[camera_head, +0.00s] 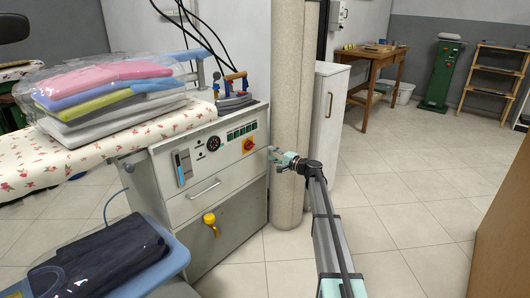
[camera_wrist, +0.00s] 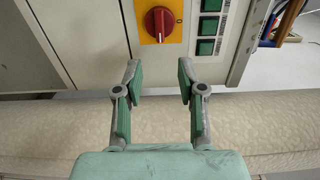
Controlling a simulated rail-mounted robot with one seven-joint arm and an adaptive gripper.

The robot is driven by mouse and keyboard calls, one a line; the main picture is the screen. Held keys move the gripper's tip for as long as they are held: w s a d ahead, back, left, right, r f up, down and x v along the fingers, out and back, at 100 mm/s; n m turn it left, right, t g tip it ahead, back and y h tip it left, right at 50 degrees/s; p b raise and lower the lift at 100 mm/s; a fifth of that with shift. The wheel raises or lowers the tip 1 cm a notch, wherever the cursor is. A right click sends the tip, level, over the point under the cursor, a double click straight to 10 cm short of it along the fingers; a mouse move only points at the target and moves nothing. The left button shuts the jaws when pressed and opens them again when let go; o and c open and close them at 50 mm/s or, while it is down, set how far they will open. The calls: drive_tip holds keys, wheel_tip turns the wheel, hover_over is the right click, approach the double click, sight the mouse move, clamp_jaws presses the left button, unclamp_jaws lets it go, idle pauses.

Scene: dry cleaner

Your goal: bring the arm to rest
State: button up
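My gripper (camera_head: 273,157) is at the end of my outstretched arm in the head view, in front of the beige column and near the right side of the ironing unit (camera_head: 208,190). In the wrist view my gripper (camera_wrist: 158,78) has its two green-padded fingers spread apart with nothing between them. Beyond the fingertips are the unit's red rotary switch (camera_wrist: 159,22) on a yellow plate and several green buttons (camera_wrist: 208,26). I cannot tell how far the fingertips are from the panel.
A bagged stack of folded clothes (camera_head: 110,95) lies on the floral ironing board (camera_head: 130,138). Dark folded clothing (camera_head: 95,262) lies on a blue surface at lower left. A beige column (camera_head: 290,110) stands behind my gripper. Tiled floor (camera_head: 410,190) is clear on the right, up to a brown panel (camera_head: 505,230).

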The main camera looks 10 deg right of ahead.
drive_tip(key=shift+v, duration=0.8)
drive_tip(key=s+a+f+n+g+h, duration=0.15)
drive_tip(key=s+a+f+g, duration=0.3)
drive_tip(key=s+f, duration=0.8)
drive_tip(key=s+a+f+n+g+h, duration=0.1)
drive_tip(key=s+a+f+n+g, duration=0.2)
drive_tip(key=s+f+g, duration=0.9)
drive_tip(key=s+a+f+n+t+h, duration=0.1)
drive_tip(key=s+a+f+n, duration=0.2)
drive_tip(key=s+f, duration=1)
drive_tip(key=s+d+n+g+h, duration=0.1)
drive_tip(key=s+g+h, duration=0.4)
drive_tip(key=s, duration=2)
drive_tip(key=s+n+g+h, duration=0.25)
drive_tip(key=s+g, duration=0.35)
drive_tip(key=s, duration=1.9)
drive_tip(key=w+r+t+p, duration=0.2)
drive_tip(key=r+p, duration=0.6)
drive_tip(key=p, duration=0.5)
drive_tip(key=w+r+t+p, duration=0.2)
drive_tip(key=r+p, duration=0.6)
drive_tip(key=p, duration=0.6)
drive_tip(key=shift+w+d+m+t, duration=0.2)
drive_tip(key=shift+d+m+t, duration=0.15)
drive_tip(key=shift+t, duration=0.5)
